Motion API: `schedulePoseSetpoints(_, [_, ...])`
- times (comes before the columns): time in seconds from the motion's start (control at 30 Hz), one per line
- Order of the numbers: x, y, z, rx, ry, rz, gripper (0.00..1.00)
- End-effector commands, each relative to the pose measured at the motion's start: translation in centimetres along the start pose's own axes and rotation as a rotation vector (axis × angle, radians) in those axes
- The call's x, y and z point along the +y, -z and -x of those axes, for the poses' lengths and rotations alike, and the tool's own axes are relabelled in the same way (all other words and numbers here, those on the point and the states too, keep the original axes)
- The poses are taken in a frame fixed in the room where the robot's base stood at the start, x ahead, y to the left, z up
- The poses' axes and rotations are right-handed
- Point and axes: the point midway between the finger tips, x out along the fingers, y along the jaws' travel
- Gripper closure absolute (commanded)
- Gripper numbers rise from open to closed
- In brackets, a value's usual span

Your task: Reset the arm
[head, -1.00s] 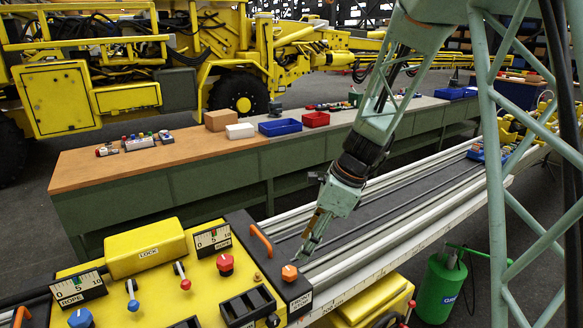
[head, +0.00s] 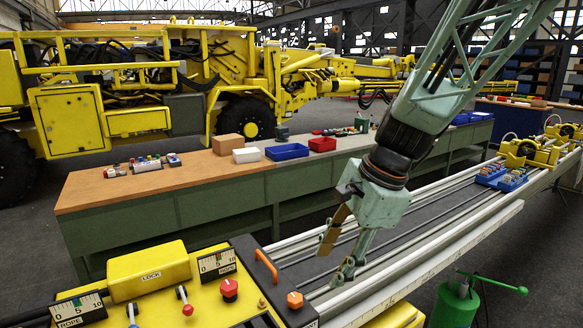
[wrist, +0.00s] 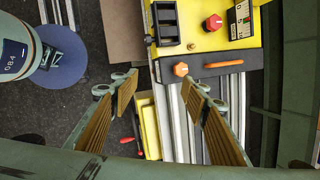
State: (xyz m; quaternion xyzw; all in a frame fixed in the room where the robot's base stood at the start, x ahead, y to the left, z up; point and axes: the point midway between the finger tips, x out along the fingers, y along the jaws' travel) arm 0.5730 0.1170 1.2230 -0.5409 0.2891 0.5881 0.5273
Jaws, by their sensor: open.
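My gripper (head: 335,258) is in the head view, hanging above the rails to the right of the yellow control console. It is open and empty, with a clear gap between its two fingers. In the wrist view my gripper (wrist: 154,98) shows both fingers apart, with nothing between them but the floor, a rail and a yellow part below. The yellow console (head: 150,310) carries an orange hexagonal knob (head: 295,299) at its right corner. The knob also shows in the wrist view (wrist: 181,69), just beyond the right fingertip. I cannot tell the exact height of the gripper above the knob.
A long workbench (head: 130,190) behind the rails holds blue bins (head: 287,151), a red bin (head: 322,144) and boxes. A blue tray (head: 502,178) of small parts sits on the rails at right. A green canister (head: 455,305) stands in front of the rails.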

Motion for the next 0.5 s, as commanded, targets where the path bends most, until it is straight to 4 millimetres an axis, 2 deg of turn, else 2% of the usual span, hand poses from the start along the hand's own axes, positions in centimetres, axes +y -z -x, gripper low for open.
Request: schedulePoseSetpoints(0.5, [6.3,-1.2,5.7,0.069,0.008,0.328,0.58])
